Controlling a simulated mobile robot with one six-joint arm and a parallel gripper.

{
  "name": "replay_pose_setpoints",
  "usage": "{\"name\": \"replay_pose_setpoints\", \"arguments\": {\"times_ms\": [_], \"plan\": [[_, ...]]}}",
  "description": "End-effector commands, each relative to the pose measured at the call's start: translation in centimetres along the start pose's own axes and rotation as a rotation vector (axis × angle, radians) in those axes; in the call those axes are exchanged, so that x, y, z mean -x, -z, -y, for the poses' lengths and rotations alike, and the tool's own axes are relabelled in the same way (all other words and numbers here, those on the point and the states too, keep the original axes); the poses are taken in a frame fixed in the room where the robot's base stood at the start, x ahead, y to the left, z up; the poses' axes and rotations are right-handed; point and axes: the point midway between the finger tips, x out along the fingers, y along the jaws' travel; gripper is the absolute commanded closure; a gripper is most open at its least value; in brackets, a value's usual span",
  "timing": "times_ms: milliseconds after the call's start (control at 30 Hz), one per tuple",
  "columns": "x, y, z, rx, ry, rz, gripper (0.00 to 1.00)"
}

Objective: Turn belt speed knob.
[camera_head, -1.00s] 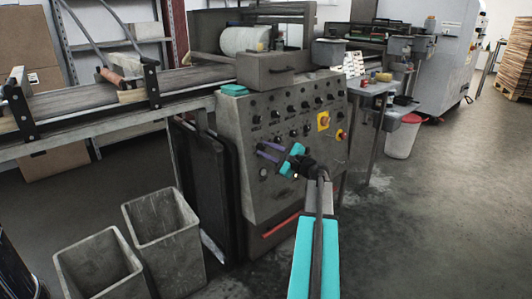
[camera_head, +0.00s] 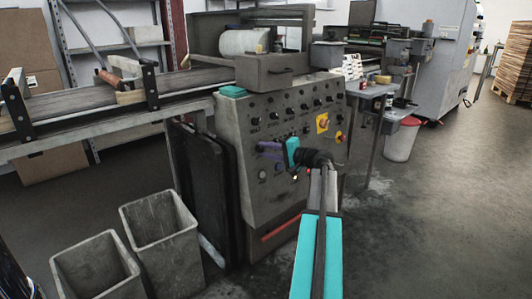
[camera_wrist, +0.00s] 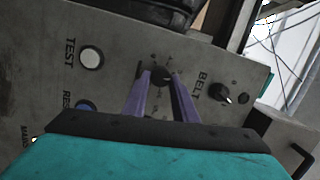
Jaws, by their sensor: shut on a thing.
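My gripper (camera_head: 258,148) reaches the sloped front of the grey control panel (camera_head: 232,192). In the wrist view its two purple fingers (camera_wrist: 160,82) are shut on a dark round knob (camera_wrist: 160,73), one finger on each side. The word BELT is printed between this knob and a second black knob (camera_wrist: 222,93), and it sits closer to the second one. Any label of the held knob is hidden by the fingers. In the head view the held knob is hidden behind the fingertips.
A white button (camera_wrist: 91,57) marked TEST and a partly covered blue button (camera_wrist: 86,106) are beside the fingers. A red-and-yellow stop button (camera_head: 323,123) is right of my gripper. Two grey bins (camera_head: 160,235) stand at lower left.

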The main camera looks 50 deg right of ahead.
Motion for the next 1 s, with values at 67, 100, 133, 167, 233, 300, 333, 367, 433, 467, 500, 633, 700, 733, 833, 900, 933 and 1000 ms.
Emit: {"name": "replay_pose_setpoints", "arguments": {"times_ms": [67,100,133,167,233,300,333,367,433,467,500,633,700,733,833,900,933,1000], "plan": [[0.0,0.06,0.03,0.063,-0.011,0.003,0.97],[0.0,0.07,0.07,0.095,-0.016,0.005,0.97],[0.0,0.07,0.08,0.118,-0.02,0.006,0.97],[0.0,0.07,0.09,0.138,-0.024,0.008,0.97],[0.0,0.06,0.14,0.181,-0.031,0.011,0.97],[-0.01,0.05,0.15,0.218,-0.037,0.013,0.97],[-0.01,0.04,0.15,0.232,-0.04,0.014,0.97],[-0.01,0.04,0.15,0.244,-0.042,0.015,0.97],[-0.01,0.03,0.16,0.268,-0.047,0.017,0.97],[-0.01,0.03,0.17,0.275,-0.048,0.017,0.97],[-0.01,0.02,0.17,0.283,-0.049,0.018,0.97],[-0.01,0.02,0.2,0.3,-0.052,0.019,0.97],[-0.01,0.01,0.21,0.303,-0.052,0.019,0.97],[-0.01,0.01,0.21,0.303,-0.052,0.019,0.97],[-0.01,0.01,0.21,0.303,-0.052,0.019,0.97],[-0.02,0.0,0.21,0.302,-0.052,0.019,0.97],[-0.02,0.0,0.21,0.302,-0.052,0.019,0.97],[-0.02,0.0,0.21,0.302,-0.052,0.019,0.71]]}}
